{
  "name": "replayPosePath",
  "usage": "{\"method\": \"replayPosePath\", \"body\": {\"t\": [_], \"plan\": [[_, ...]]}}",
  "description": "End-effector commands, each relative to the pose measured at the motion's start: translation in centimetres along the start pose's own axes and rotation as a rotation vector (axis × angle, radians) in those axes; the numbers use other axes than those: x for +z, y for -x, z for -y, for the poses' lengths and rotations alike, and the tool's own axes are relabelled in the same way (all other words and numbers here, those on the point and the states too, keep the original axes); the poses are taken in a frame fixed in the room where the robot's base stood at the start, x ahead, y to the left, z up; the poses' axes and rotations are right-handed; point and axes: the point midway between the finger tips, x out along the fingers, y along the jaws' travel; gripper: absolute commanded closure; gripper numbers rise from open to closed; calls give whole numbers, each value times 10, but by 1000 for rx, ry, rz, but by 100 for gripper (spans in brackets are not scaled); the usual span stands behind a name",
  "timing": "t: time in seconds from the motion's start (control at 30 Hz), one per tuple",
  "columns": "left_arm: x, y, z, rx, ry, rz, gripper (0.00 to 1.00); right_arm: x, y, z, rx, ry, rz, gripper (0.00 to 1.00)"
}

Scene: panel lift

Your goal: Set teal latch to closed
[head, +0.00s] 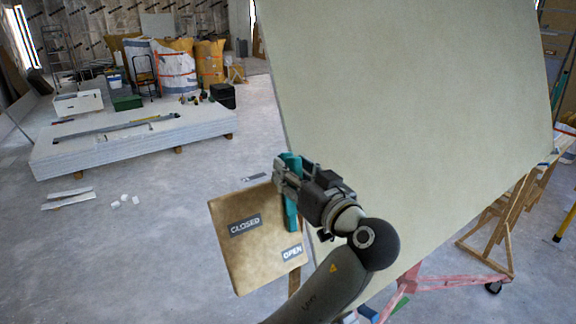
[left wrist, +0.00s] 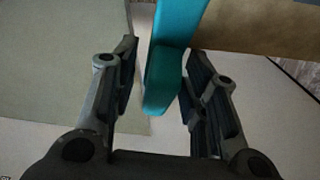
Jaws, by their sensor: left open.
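The teal latch (head: 291,205) stands near the right edge of a tan board (head: 250,262). The board carries a CLOSED label (head: 245,226) at its left and an OPEN label (head: 292,252) at its lower right. The latch runs roughly upright, its lower end above the OPEN label. My left gripper (head: 284,172) is at the latch's upper part and partly hides it. In the left wrist view the latch (left wrist: 165,75) lies between the open fingers of my left gripper (left wrist: 162,85), with gaps on both sides. My right gripper is not in view.
A large pale panel (head: 410,110) leans right beside the latch board, on a red wheeled frame (head: 440,284). A wooden trestle (head: 500,225) stands at the right. A low stack of white sheets (head: 130,145) lies at the back left. The floor between is mostly clear.

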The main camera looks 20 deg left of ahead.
Motion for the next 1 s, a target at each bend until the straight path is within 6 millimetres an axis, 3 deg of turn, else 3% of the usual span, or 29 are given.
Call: {"method": "replayPosePath", "body": {"t": [0.23,0.53,0.83,1.0], "plan": [[0,1,0,1,0,0,60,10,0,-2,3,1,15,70],[0,0,0,1,0,0,99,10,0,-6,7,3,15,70],[0,-2,-1,0,-4,0,100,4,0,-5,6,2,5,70],[0,-14,-9,9,-36,2,100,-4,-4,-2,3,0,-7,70]]}}
